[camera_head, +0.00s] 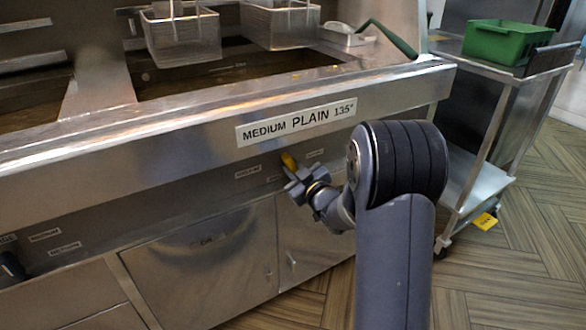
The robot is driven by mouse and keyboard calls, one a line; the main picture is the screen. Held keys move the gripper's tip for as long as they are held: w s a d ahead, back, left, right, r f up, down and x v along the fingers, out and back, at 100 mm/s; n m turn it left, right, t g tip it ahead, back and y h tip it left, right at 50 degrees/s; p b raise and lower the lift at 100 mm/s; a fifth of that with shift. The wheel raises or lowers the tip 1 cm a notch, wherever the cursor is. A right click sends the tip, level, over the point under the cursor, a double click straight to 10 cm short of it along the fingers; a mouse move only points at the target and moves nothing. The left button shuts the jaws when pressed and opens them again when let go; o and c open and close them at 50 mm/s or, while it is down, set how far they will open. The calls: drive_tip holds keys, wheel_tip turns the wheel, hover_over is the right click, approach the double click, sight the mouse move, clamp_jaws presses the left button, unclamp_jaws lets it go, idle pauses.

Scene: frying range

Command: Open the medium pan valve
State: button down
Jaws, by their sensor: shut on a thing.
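The yellow end sticks out above and to the left of the jaws, tilted a little. The rest of the valve is hidden behind my gripper and wrist.
Small labels flank the valve. Cabinet doors (205,262) lie below it, and a black knob (12,266) is at the far left. Fryer baskets (182,38) hang above the pan. A steel cart (487,185) with a green bin (505,42) stands at the right, beside open floor.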

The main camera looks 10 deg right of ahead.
drive_tip(key=shift+m+p, duration=0.45)
drive_tip(key=shift+m, duration=1.75)
drive_tip(key=c, duration=1.3)
unclamp_jaws()
drive_tip(key=p+v, duration=0.1)
drive_tip(key=v, duration=0.9)
drive_tip(key=shift+s+d+p, duration=0.1)
drive_tip(key=shift+s+p, duration=0.2)
drive_tip(key=shift+s, duration=0.1)
drive_tip(key=shift+w, duration=0.1)
drive_tip(key=b+x, duration=0.1)
drive_tip(key=x, duration=0.9)
drive_tip(key=shift+w+b, duration=0.35)
